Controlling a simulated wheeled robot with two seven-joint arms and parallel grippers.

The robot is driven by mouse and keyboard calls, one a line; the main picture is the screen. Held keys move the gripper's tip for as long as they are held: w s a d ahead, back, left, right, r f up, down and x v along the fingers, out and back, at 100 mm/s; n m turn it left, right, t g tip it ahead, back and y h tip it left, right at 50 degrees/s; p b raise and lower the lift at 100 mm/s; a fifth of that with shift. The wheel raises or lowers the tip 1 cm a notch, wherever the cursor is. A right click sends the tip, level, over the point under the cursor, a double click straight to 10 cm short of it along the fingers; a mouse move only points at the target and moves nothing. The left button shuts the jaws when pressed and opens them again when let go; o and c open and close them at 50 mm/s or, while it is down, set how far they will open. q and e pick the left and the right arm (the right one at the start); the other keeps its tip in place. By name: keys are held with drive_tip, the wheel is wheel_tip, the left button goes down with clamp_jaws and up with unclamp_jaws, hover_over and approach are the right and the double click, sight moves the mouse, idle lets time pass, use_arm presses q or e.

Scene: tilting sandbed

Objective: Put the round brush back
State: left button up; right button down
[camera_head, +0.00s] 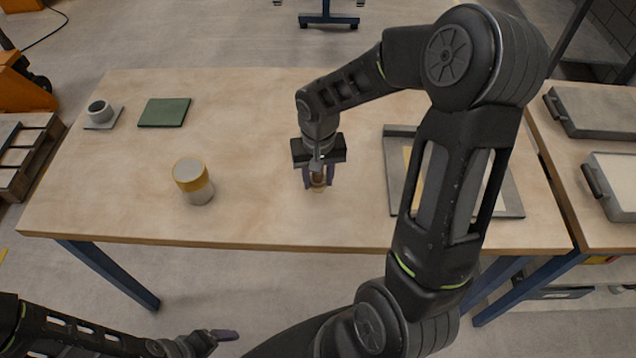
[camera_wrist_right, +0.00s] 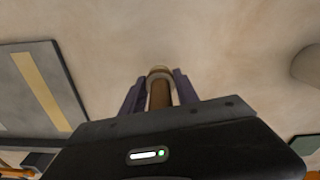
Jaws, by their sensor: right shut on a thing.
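The round brush (camera_head: 318,181) is between the fingers of my right gripper (camera_head: 318,178), above or at the table's middle near its front edge. I cannot tell whether its lower end touches the wood. In the right wrist view, the brush (camera_wrist_right: 160,92) shows a brown handle and a pale ringed end, with the purple fingers of my right gripper (camera_wrist_right: 158,92) shut on it from both sides. My left gripper (camera_head: 226,335) is low at the picture's bottom left, off the table; its opening is unclear.
A white jar with a yellow band (camera_head: 194,186) stands left of the brush. A small grey cup (camera_head: 99,108) on a square plate and a green pad (camera_head: 164,112) are at the back left. A grey tray (camera_head: 400,190) with a yellow strip lies right, partly behind my arm.

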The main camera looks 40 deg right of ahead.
sight(318, 186)
drive_tip(key=shift+f, duration=1.4)
drive_tip(key=shift+f, duration=0.25)
drive_tip(key=c, duration=0.9)
unclamp_jaws()
drive_tip(key=shift+r, duration=0.15)
drive_tip(key=shift+r, duration=0.1)
drive_tip(key=r, duration=1.2)
drive_tip(key=shift+s+a, duration=0.1)
drive_tip(key=shift+s, duration=0.15)
